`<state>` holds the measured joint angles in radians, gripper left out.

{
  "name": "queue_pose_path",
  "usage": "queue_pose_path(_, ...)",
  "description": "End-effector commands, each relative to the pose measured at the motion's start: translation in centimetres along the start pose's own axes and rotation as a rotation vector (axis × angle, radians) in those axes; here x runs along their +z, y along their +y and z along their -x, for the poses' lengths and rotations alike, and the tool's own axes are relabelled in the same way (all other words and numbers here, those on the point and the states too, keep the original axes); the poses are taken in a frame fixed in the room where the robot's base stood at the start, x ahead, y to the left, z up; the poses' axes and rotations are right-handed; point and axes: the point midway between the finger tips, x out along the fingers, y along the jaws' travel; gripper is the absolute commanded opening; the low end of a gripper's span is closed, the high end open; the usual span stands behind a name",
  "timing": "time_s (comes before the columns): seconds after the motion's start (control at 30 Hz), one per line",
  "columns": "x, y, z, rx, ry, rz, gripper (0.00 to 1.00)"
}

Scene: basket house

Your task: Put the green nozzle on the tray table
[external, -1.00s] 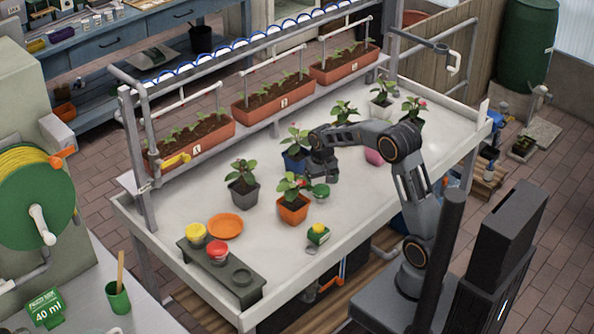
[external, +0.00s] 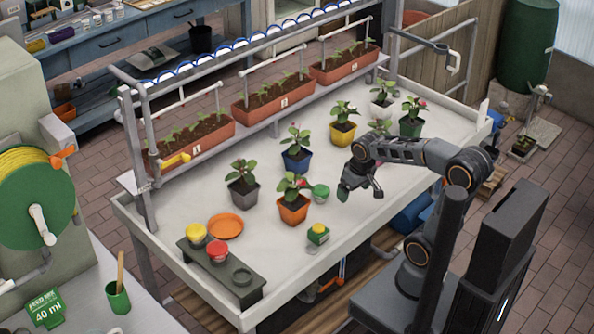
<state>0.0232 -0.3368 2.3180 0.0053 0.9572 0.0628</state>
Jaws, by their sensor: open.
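A small round green piece (external: 320,191), which looks like the green nozzle, sits on the white surface of the tray table (external: 420,180), just right of the orange-potted plant. A second small item, green with a yellow top (external: 318,233), lies nearer the front edge; I cannot tell exactly what it is. My gripper (external: 361,193) is open and empty above the table, to the right of the green piece and apart from it, with its fingers pointing down.
Potted plants stand around, including an orange pot (external: 293,210), blue pot (external: 297,162) and yellow pot (external: 342,134). A dark stand (external: 242,276) at the front left holds a yellow piece (external: 196,233) and a red piece (external: 217,251). An orange dish (external: 225,226) lies behind it.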

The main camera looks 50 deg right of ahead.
Motion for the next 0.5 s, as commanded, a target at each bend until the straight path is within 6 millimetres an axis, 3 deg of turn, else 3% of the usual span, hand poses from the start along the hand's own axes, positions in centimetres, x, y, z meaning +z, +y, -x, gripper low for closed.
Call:
queue_pose_path(0.1,2.8,-0.2,-0.2,-0.006,0.033,0.046,0.90)
queue_pose_path(0.2,4.1,-0.2,-0.4,-0.008,0.047,0.069,0.90)
queue_pose_path(0.5,4.8,-0.2,-0.6,-0.008,0.053,0.081,0.90)
